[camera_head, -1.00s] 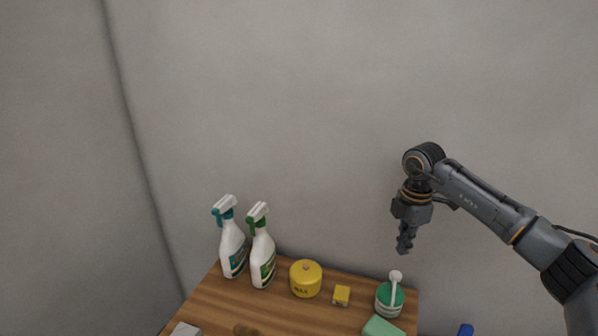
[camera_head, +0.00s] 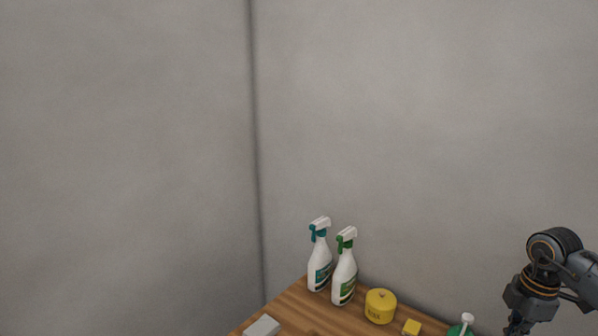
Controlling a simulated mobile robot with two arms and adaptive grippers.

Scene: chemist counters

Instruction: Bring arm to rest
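My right arm comes in at the right edge of the head view, bent downward at its wrist. My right gripper (camera_head: 515,326) hangs at the lower right, cut off by the bottom edge, so its fingertips are hidden. It is near the right part of the wooden counter, beside the white-topped green container (camera_head: 462,327). I cannot tell whether it is open or shut. My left gripper and arm are not in view.
The wooden counter (camera_head: 297,314) holds a teal-trigger spray bottle (camera_head: 319,268), a green-trigger spray bottle (camera_head: 344,275), a yellow pot (camera_head: 380,306), a small yellow block (camera_head: 411,328) and a grey block (camera_head: 262,326). Grey walls meet in a corner behind.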

